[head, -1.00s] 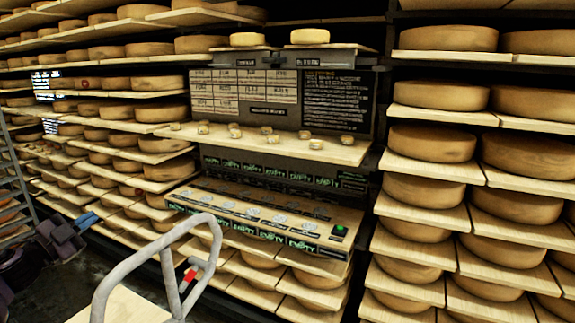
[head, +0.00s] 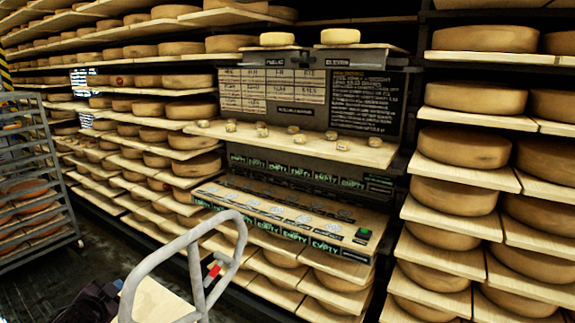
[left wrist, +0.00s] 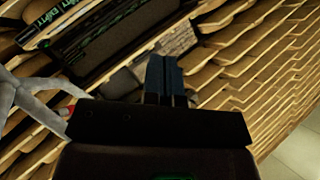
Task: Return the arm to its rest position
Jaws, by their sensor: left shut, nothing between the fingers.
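My left gripper (left wrist: 163,72) shows in the left wrist view with its blue fingers together and nothing between them. In the head view my left gripper (head: 117,285) is low at the left, beside the grey tubular handle (head: 190,245) of a cart. Most of my left arm is out of the picture at the bottom. It is clear of the cheese shelves. My right gripper is in neither view.
Shelves of cheese wheels (head: 466,146) fill the back and right. A central station holds a board with small cheeses (head: 290,145) and a lower panel with a green button (head: 364,233). A grey rack (head: 35,180) stands at left. Dark floor shows between.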

